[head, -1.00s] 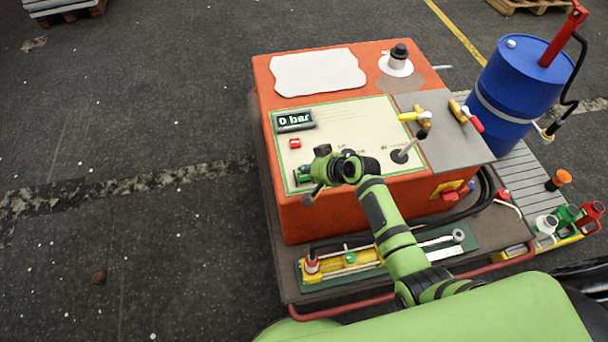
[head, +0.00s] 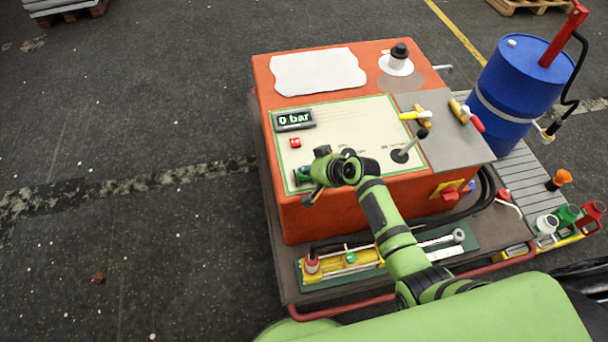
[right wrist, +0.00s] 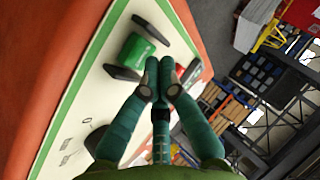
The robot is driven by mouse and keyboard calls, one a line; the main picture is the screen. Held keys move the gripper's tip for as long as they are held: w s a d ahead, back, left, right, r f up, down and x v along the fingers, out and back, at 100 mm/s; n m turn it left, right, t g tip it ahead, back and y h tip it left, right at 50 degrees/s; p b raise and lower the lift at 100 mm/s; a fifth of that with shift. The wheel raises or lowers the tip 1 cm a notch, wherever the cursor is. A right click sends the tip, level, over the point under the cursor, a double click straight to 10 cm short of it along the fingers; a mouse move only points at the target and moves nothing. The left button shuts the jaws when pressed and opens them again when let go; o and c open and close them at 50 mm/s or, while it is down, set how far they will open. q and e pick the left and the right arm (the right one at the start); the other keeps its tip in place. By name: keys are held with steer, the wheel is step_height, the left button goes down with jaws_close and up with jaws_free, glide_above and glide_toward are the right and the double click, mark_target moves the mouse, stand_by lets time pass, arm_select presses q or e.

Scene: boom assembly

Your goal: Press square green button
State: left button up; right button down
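The square green button (head: 303,174) is at the front left corner of the cream panel (head: 350,125) on the orange machine. My right gripper (head: 326,174) is just beside it and partly covers it in the head view. In the right wrist view the green button (right wrist: 136,50) sits on the panel between two dark bars. There my right gripper's (right wrist: 160,76) fingers are drawn together, with nothing seen between the tips. The tips are close to the button; whether they touch it I cannot tell. My left gripper is out of view.
A small red button (head: 295,142) and a display reading 0 bar (head: 294,120) are farther back on the panel. A black-knobbed lever (head: 408,148) and yellow handles (head: 415,116) are at the right. A blue drum (head: 515,90) stands beside the machine. Floor at the left is clear.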

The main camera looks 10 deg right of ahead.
mark_target(307, 177)
steer(key=shift+f+b, duration=0.4)
steer(key=shift+f, duration=0.25)
stand_by(0.6)
stand_by(0.3)
steer(key=shift+r+p, duration=0.95)
steer(key=shift+p, duration=0.05)
step_height(307, 177, up, 5)
steer(key=p, duration=0.5)
stand_by(0.5)
